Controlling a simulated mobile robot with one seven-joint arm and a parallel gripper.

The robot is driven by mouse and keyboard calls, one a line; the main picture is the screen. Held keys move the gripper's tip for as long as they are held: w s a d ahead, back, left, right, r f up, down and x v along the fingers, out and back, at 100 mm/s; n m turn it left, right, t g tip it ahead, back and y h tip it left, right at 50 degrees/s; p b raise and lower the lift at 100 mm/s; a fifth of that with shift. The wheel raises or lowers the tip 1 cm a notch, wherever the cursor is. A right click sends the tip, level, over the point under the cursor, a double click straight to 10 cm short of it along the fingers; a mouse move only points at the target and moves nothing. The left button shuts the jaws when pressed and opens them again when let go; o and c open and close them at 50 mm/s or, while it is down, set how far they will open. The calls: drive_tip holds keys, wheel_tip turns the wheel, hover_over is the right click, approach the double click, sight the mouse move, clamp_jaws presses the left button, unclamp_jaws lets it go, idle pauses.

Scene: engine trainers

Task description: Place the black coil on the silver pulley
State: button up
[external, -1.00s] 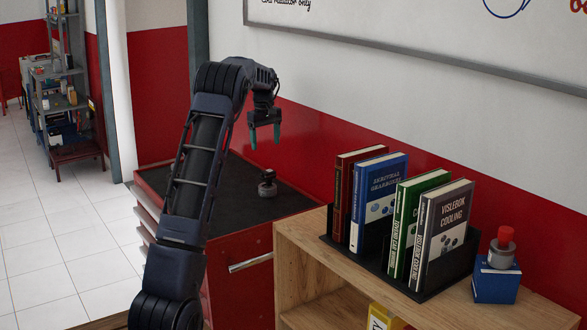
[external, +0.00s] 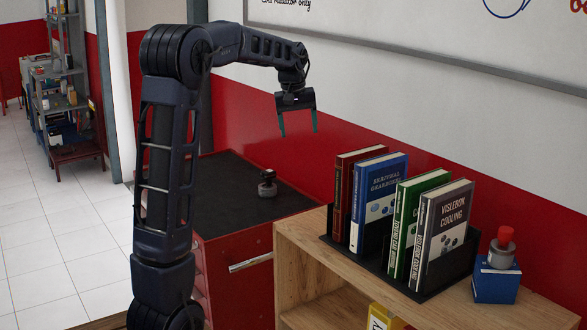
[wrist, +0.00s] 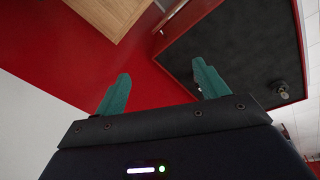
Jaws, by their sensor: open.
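A small stack (external: 267,184) stands on the black top of the red cabinet, and it also shows in the wrist view (wrist: 281,88). It has a dark piece on top and a grey band lower down. It looks like the black coil resting on the silver pulley, but it is too small to tell exactly how they sit together. My gripper (external: 299,131) is open and empty, up and to the right of the stack in the external view and clear of it. Both green fingers show spread apart in the wrist view (wrist: 161,72).
The red cabinet (external: 225,226) has a mostly bare top. A wooden shelf (external: 290,236) at the right holds upright books in a black holder. A blue block (external: 496,285) there carries a grey piece and a red piece. The red and white wall stands close behind.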

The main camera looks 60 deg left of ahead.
drive_tip(key=s+d+r+m+t, duration=0.1)
drive_tip(key=s+d+m, duration=0.2)
drive_tip(key=s+d, duration=0.55)
drive_tip(key=s+d+r+m, duration=0.1)
drive_tip(key=s+d+m, duration=0.3)
drive_tip(key=d, duration=0.7)
drive_tip(key=s+d+f+m+t, duration=0.1)
drive_tip(key=s+d+f, duration=0.3)
drive_tip(key=s, duration=0.5)
drive_tip(key=s+d+f+m, duration=0.3)
drive_tip(key=s+d+f, duration=0.2)
drive_tip(key=s, duration=0.5)
drive_tip(key=shift+s+d+f+m+t, duration=0.15)
drive_tip(key=shift+s+d+m+t, duration=0.2)
drive_tip(key=shift+d, duration=0.8)
drive_tip(key=shift+w, duration=0.1)
